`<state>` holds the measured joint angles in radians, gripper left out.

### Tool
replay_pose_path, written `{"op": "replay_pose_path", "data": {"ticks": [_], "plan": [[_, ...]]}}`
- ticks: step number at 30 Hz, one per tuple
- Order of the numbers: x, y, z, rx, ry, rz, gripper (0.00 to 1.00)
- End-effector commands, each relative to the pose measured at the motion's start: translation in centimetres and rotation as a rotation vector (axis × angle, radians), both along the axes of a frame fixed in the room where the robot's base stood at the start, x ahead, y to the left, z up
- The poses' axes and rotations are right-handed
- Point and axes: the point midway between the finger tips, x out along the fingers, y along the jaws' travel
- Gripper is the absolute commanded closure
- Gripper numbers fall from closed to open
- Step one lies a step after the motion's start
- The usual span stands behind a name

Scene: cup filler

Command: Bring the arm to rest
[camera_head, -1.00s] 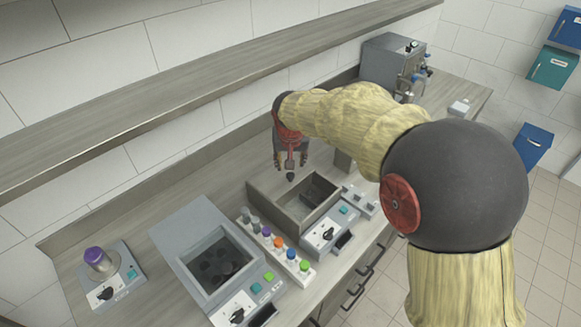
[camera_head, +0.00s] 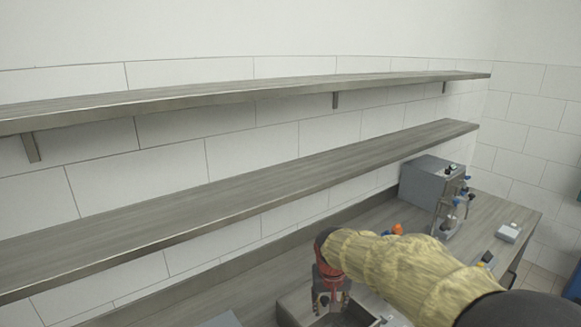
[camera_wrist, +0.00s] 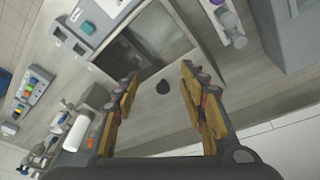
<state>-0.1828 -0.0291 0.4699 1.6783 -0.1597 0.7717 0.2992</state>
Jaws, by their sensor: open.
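My gripper (camera_head: 331,301) hangs near the bottom edge of the head view, over the back of a grey open-topped box (camera_head: 289,312). My yellow-sleeved arm reaches to it from the lower right. In the wrist view my gripper (camera_wrist: 160,78) has its two fingers wide apart, with nothing clasped. A small dark knob-like thing (camera_wrist: 163,87) shows between the fingers; I cannot tell its height above the counter. The box (camera_wrist: 150,70) also shows beyond the fingertips.
A grey machine (camera_head: 432,188) with taps stands at the counter's far right, near a small white device (camera_head: 508,232). A lower shelf (camera_head: 250,190) and an upper shelf (camera_head: 250,97) run along the wall. In the wrist view, a white cylinder (camera_wrist: 76,132) stands at left.

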Motion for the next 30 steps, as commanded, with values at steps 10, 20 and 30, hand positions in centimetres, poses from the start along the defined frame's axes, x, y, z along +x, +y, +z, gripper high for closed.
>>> {"op": "replay_pose_path", "data": {"ticks": [10, 20, 30], "plan": [[-14.2, -3.0, 3.8, 0.013, 0.06, 0.104, 0.58], [-27.1, -5.8, 7.1, 0.053, -0.055, 0.089, 0.58], [-29.9, -7.3, 10.5, 0.057, -0.217, 0.036, 0.58]]}}
